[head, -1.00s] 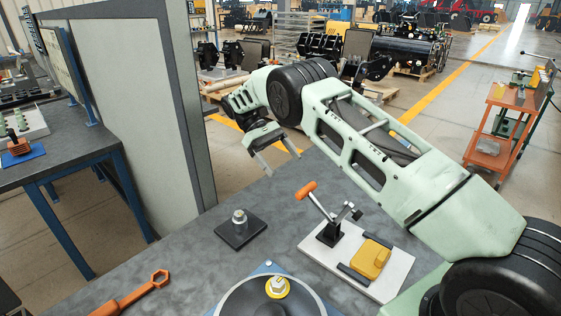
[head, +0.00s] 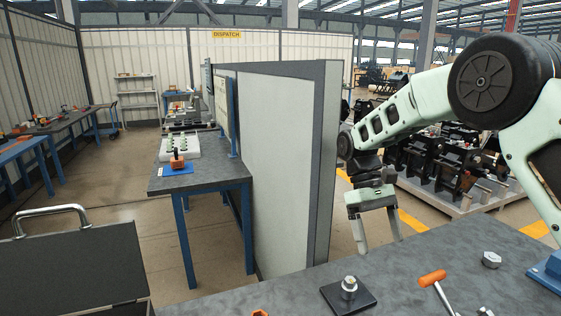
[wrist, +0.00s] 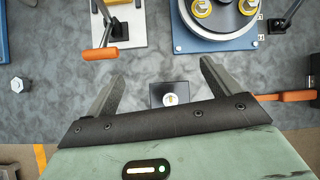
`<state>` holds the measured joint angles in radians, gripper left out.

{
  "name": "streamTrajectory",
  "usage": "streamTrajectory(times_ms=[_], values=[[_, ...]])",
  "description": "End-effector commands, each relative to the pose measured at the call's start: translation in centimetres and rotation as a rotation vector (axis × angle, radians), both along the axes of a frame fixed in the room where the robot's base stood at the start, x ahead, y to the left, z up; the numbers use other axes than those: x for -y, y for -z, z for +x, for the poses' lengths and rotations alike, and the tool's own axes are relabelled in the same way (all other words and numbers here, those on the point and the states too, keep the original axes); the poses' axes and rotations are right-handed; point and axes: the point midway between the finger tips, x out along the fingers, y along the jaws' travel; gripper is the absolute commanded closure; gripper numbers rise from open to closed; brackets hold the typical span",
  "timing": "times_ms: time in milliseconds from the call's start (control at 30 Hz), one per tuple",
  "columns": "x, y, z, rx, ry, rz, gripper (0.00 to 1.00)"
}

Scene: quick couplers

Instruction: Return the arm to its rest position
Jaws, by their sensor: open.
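My gripper (head: 377,230) hangs from my pale green arm at the right of the head view, fingers pointing down, beyond the edge of the grey workbench (head: 440,262). Its two fingers are apart with nothing between them. In the wrist view my gripper (wrist: 160,82) is also open and empty. A black square block with a metal fitting (wrist: 170,95) shows between and beyond the fingertips, apart from them. The same block (head: 348,292) stands on the bench near the bottom of the head view.
An orange-handled lever clamp (head: 432,278) and a hex nut (head: 491,260) are on the bench. The wrist view shows a blue fixture with a round plate (wrist: 220,25) and an orange wrench (wrist: 290,96). A tall grey partition (head: 285,165) stands left of my arm.

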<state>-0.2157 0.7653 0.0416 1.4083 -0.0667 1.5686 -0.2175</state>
Motion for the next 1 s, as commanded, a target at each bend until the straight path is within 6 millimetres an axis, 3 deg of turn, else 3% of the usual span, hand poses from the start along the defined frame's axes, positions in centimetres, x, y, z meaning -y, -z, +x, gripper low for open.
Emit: streamTrajectory(times_ms=[100,300,433,600,800,1000], values=[[-3.7,-2.0,-4.4,0.096,-0.038,0.072,0.11],[-8.1,-3.7,-12.9,0.25,-0.09,0.174,0.11],[-9.4,-4.0,-18.9,0.35,-0.12,0.225,0.11],[-9.1,-3.3,-25.4,0.468,-0.148,0.269,0.11],[-8.0,-2.3,-29.1,0.545,-0.162,0.291,0.11],[-7.8,-2.1,-29.6,0.557,-0.162,0.293,0.11]])
